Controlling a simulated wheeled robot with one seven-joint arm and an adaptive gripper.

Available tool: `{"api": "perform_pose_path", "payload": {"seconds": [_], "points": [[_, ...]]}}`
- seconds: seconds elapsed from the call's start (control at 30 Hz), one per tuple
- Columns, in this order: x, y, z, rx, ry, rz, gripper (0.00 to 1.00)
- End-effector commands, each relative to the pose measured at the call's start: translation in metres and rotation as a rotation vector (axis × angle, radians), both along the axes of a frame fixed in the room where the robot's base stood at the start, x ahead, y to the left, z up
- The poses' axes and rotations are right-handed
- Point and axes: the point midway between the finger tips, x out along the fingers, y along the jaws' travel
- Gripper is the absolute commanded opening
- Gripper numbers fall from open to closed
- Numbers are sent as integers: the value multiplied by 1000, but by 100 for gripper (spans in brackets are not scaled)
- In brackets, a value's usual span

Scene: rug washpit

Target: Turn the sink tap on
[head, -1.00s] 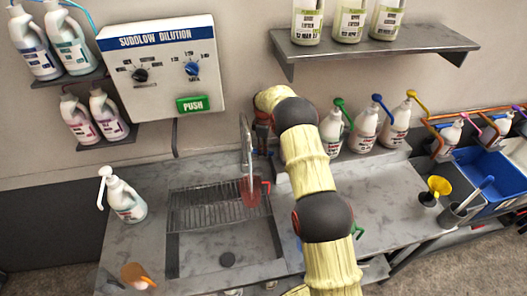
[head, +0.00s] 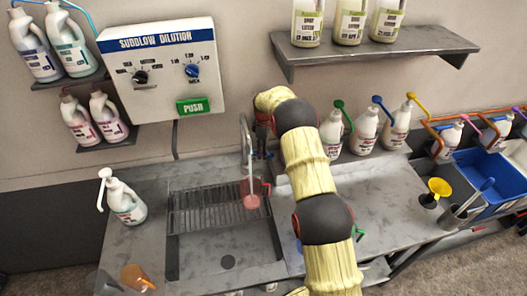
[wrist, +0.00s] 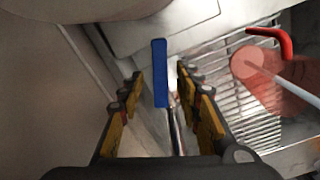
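The sink tap's curved metal spout (head: 247,150) rises behind the sink (head: 225,250). In the wrist view a blue lever (wrist: 160,72) stands upright between the fingers of my gripper (wrist: 158,75). The fingers are apart, with a gap visible on both sides of the lever; I cannot tell whether either touches it. A red lever (wrist: 272,40) lies to the right of my gripper, and it also shows beside the spout in the head view (head: 266,187). In the head view my arm hides most of the gripper and the blue lever.
A pinkish round thing (wrist: 246,62) is at the spout, above the wire rack (head: 205,208). A white pump bottle (head: 124,203) stands left of the sink. Several bottles (head: 364,132) line the back right. A dilution panel (head: 160,70) hangs on the wall.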

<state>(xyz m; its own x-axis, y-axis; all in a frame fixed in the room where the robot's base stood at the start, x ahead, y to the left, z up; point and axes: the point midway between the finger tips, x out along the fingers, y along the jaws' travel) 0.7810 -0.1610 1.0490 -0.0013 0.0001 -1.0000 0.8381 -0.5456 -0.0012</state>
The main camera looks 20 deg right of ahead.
Motion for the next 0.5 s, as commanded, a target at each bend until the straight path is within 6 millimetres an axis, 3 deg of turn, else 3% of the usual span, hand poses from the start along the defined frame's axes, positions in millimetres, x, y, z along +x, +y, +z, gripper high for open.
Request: {"api": "perform_pose_path", "payload": {"seconds": [0.5], "points": [[2,0,92,-1,-4,0,34]]}}
